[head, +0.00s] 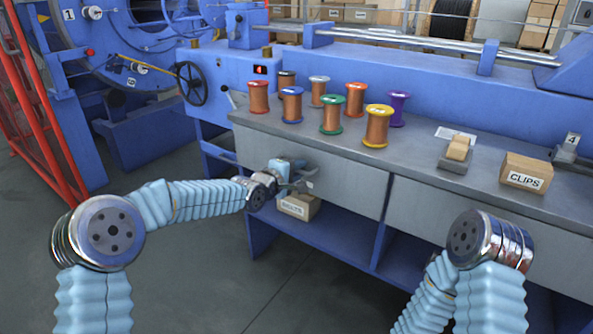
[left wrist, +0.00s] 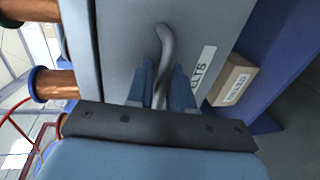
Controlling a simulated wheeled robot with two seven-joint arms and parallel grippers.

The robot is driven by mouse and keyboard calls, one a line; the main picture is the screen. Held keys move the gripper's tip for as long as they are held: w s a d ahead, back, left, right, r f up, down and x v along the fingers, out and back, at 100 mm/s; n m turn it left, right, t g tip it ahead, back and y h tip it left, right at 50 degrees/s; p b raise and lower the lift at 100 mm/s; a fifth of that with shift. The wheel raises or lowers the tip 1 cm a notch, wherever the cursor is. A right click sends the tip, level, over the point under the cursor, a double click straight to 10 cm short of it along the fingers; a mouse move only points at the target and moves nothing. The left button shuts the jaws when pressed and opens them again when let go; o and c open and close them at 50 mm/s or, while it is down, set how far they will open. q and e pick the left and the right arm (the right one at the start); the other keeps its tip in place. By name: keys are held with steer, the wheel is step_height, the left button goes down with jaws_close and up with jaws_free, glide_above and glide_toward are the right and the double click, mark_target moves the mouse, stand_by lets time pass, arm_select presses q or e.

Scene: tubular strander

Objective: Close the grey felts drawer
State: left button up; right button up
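The grey felts drawer (head: 350,188) is the left drawer front under the bench top in the head view; it looks about flush, though my arm covers part of it. In the left wrist view its grey front (left wrist: 118,45) fills the middle, with a partly covered label ending in "ELTS" (left wrist: 201,70). Its curved metal handle (left wrist: 165,42) runs between the fingers of my left gripper (left wrist: 164,82). The fingers are close together and look shut on the handle. In the head view my left gripper (head: 297,184) is at the drawer front. My right gripper is out of view.
Several coloured spools (head: 331,115) stand on the bench top (head: 415,160), with a clips box (head: 526,172) at the right. A cardboard box (head: 297,206) sits on the blue shelf (head: 335,240) below the drawer. A red fence (head: 45,130) stands at the left. Open floor lies in front.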

arm_select(q)
steer(key=shift+o, duration=0.5)
steer(key=shift+s, duration=0.1)
steer(key=v, duration=1.3)
steer(key=shift+s+a, duration=0.2)
steer(key=shift+s, duration=0.05)
